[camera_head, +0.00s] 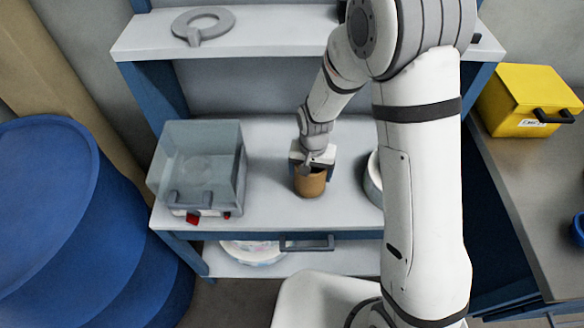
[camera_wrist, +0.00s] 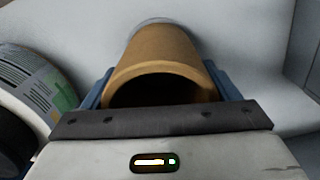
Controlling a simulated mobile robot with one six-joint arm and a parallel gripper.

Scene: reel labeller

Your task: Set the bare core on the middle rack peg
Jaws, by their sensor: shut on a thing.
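The bare core (camera_head: 311,184) is a brown, hollow cardboard tube at the middle shelf of the blue and white rack. My gripper (camera_head: 313,167) comes down on it from above and is shut on it. In the wrist view the core (camera_wrist: 155,64) sits between the blue fingers of my gripper (camera_wrist: 170,85), with its open, dark bore facing the camera. A pale grey rounded edge (camera_wrist: 157,21) shows at its far end; I cannot tell whether this is the peg's base. No peg is clearly visible, and I cannot tell whether the core touches the shelf.
A reel (camera_head: 373,182) stands right of the core, partly behind my arm; its label (camera_wrist: 35,75) shows in the wrist view. A clear box (camera_head: 197,165) stands left. A yellow box (camera_head: 522,98) is right.

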